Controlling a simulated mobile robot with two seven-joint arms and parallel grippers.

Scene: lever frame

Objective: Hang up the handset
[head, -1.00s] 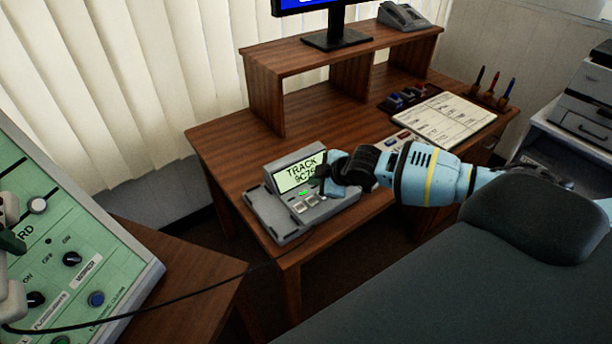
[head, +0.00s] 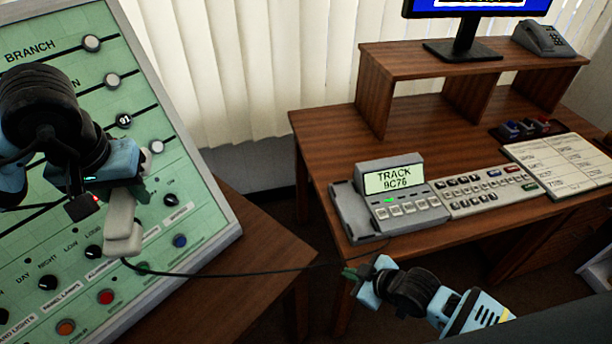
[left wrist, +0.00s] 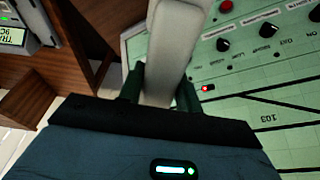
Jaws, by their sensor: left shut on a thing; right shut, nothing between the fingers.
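The pale grey handset (head: 122,228) hangs down from my left gripper (head: 130,188), in front of the green panel at the left of the head view. It also shows between the dark fingers in the left wrist view (left wrist: 166,45). A black cord runs from its lower end across to the desk. The phone unit (head: 405,205) stands on the desk with a lit screen, several keys and an empty grey cradle (head: 352,212) at its left side. My right gripper (head: 362,277) is shut and empty, in front of the desk's near edge and below the phone unit.
The sloping green panel (head: 170,190) with knobs and buttons is close behind the handset. A keypad (head: 485,190) adjoins the phone unit, with a paper chart (head: 555,165) further right. A monitor and another phone (head: 543,38) stand on the shelf. A gap separates panel and desk.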

